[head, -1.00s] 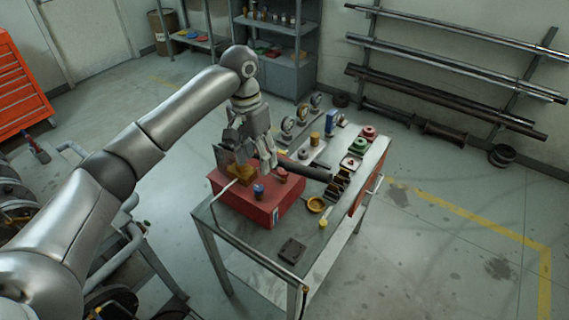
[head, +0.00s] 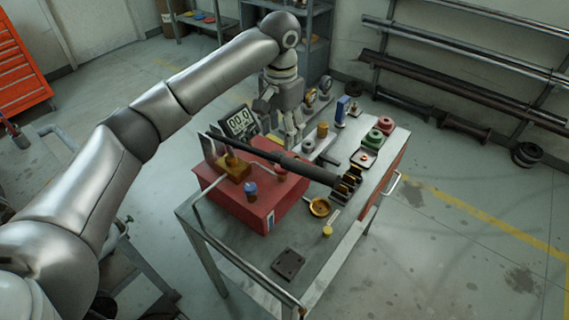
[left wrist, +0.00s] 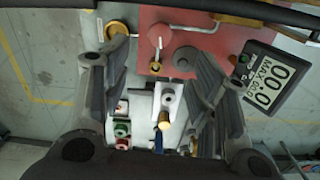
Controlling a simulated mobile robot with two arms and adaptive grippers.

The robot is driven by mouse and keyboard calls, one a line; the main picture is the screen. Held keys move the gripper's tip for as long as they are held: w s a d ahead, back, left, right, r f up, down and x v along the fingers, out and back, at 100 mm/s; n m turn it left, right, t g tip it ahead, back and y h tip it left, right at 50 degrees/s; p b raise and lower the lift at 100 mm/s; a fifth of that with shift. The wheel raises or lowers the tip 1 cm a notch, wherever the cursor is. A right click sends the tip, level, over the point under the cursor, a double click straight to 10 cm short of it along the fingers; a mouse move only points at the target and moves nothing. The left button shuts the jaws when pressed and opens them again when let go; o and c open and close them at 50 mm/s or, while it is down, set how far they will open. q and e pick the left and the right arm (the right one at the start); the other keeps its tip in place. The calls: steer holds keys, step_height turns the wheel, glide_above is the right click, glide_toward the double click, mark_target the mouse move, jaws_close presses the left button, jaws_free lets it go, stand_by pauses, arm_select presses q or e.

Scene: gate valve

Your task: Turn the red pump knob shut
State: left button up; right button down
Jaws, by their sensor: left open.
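The red pump box (head: 240,207) stands on the metal table, with a brass block and a blue cap on top. A small red knob (head: 280,173) sits on its right part, close beside the long black lever. My left gripper (head: 291,142) is above and behind the box's far edge, pointing down, apart from the red knob. In the left wrist view its two fingers (left wrist: 152,62) are spread wide with nothing held; the red box (left wrist: 205,17) lies at the top. My right gripper is not in view.
The black lever (head: 311,170) crosses above the box. A digital display (head: 240,122) stands behind it. A green wheel (head: 374,139), a red wheel (head: 385,125) and a brass dish (head: 320,207) lie on the right of the table (head: 262,252). Its front is mostly clear.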

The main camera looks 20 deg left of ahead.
arm_select(q)
step_height(320, 180, down, 11)
steer(key=shift+p, duration=1)
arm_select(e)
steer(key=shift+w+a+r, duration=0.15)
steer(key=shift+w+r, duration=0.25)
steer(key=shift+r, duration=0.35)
arm_select(q)
steer(key=shift+c, duration=0.4)
